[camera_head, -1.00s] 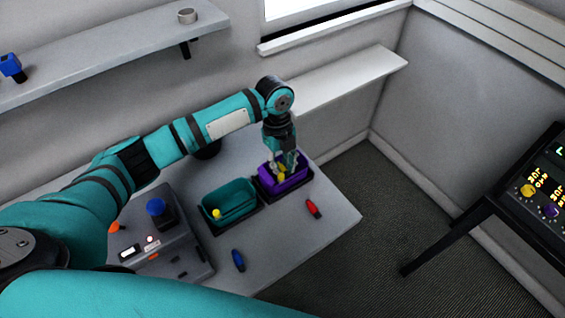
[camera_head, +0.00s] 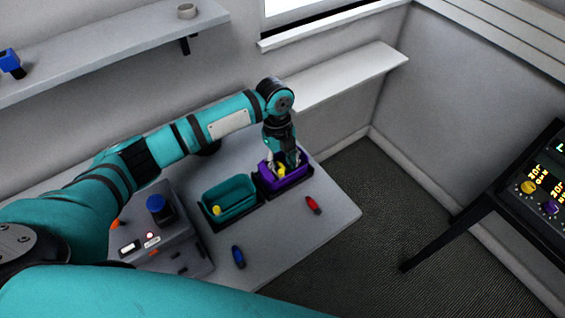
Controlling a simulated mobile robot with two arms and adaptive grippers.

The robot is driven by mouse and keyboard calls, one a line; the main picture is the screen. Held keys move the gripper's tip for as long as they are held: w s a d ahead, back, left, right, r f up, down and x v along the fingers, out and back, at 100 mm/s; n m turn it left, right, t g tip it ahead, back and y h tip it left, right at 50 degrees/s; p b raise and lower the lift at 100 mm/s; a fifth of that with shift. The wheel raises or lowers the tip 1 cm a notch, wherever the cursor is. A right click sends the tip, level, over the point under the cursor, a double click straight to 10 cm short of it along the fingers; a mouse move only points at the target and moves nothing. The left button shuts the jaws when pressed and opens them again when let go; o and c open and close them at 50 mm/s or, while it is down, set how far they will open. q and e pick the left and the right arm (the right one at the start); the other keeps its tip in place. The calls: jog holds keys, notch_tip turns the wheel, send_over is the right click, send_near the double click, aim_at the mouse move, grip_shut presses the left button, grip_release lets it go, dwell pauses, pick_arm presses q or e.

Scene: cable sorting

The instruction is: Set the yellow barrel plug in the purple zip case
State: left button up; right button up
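The purple zip case (camera_head: 290,181) stands on the table right of the teal case. A yellow barrel plug (camera_head: 281,171) shows inside it, low between the fingers. My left gripper (camera_head: 281,164) points down into the purple case. Its fingers look spread to either side of the plug, with the gripper open. Whether the plug touches the case floor is hidden. My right gripper is out of view.
The teal case (camera_head: 238,188) stands beside the purple one, with a small yellow piece (camera_head: 217,210) at its near left. A red connector (camera_head: 313,205) and a blue connector (camera_head: 238,257) lie in front. A grey device (camera_head: 180,240) with a blue knob stands left.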

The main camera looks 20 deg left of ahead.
aim_at(280, 158)
pick_arm(q)
jog(key=shift+r, duration=0.5)
notch_tip(280, 158, up, 12)
jog(key=w+a+b, duration=0.1)
jog(key=b, duration=0.1)
jog(key=shift+a, duration=0.2)
